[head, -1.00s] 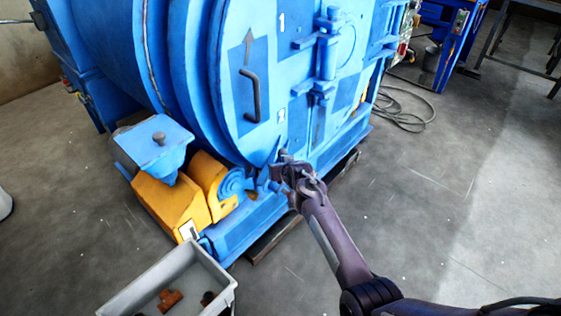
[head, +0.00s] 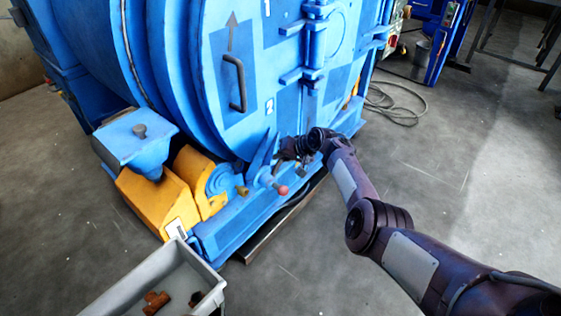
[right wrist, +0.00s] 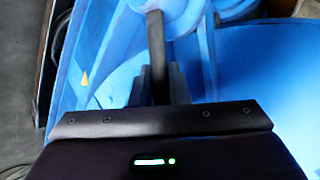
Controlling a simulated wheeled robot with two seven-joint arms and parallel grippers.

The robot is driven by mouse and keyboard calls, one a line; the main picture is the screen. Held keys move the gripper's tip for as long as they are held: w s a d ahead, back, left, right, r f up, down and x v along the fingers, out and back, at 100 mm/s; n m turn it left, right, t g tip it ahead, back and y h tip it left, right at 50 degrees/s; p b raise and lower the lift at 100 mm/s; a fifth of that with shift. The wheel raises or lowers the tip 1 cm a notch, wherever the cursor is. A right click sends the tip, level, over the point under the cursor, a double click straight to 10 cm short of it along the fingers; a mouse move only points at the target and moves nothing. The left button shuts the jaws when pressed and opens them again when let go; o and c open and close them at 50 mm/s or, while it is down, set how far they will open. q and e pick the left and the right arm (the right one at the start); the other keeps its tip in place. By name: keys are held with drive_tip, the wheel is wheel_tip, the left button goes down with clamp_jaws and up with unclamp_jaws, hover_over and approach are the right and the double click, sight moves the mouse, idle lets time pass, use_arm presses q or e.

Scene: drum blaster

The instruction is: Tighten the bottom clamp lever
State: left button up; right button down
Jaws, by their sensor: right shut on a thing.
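The blue drum blaster (head: 215,110) fills the upper left of the head view, with its round door low at the front. My right gripper (head: 283,152) is at the door's lower right edge, beside a pointed blue bracket. In the right wrist view, its two dark fingers (right wrist: 159,88) are closed around a dark bar, the bottom clamp lever (right wrist: 156,45). The bar runs up to a round blue hub (right wrist: 178,14). In the head view the gripper hides most of the lever. My left gripper is not in view.
A red knob (head: 283,190) sticks out just below the gripper. A yellow housing (head: 155,203) and a grey bin (head: 165,285) with brown parts stand at lower left. A door handle (head: 235,82) is above. A cable (head: 395,105) lies on open floor at right.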

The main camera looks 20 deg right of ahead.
drive_tip(key=shift+d, duration=0.15)
idle(0.3)
drive_tip(key=c, duration=1.4)
unclamp_jaws()
drive_tip(key=shift+f, duration=0.1)
